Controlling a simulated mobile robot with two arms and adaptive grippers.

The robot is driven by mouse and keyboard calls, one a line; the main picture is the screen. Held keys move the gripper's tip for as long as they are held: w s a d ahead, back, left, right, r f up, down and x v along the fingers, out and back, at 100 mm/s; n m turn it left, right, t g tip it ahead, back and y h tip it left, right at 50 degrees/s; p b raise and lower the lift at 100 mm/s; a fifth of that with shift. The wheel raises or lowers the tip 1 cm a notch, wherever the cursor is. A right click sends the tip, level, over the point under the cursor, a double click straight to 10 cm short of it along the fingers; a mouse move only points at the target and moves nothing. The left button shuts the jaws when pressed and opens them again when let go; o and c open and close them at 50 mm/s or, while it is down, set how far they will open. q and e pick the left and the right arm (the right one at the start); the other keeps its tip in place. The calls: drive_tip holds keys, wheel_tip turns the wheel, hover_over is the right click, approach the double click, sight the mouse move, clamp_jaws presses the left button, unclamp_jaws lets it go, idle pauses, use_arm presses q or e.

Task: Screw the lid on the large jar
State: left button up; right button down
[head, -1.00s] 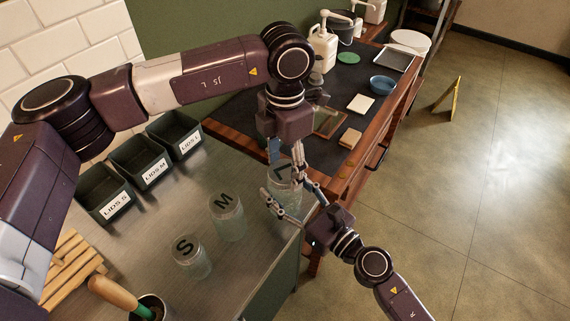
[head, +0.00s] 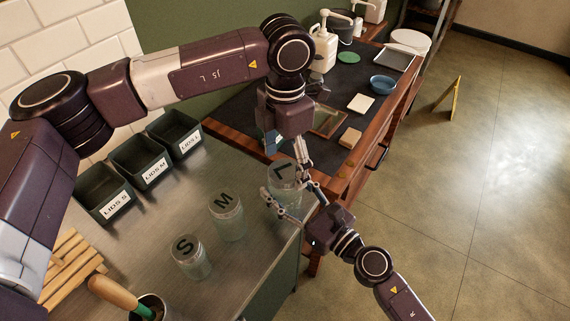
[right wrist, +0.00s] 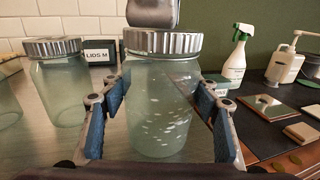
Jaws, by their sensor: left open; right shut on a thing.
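The large jar (head: 287,196), clear with pale contents, stands upright near the front edge of the metal table. Its ribbed silver lid marked L (head: 284,172) sits level on its mouth; the lid also shows in the right wrist view (right wrist: 162,42). My right gripper (head: 283,209) is shut on the large jar, with blue-padded fingers on both sides of its body. My left gripper (head: 289,161) is open and points down over the lid. A grey part of it shows right above the lid in the right wrist view (right wrist: 153,13); I cannot tell whether it touches.
Lidded jars marked M (head: 226,217) and S (head: 191,256) stand to the left. Three dark lid bins (head: 141,162) line the table's back. A wooden rack (head: 70,262) and a wooden-handled tool (head: 115,294) are at the lower left. A spray bottle (right wrist: 236,55) stands beyond the jar.

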use_arm(q)
wheel_tip(320, 180, up, 11)
idle(0.3)
use_arm(e)
drive_tip(key=c, duration=0.7)
unclamp_jaws()
drive_tip(key=shift+o, duration=0.2)
drive_tip(key=v, duration=1.2)
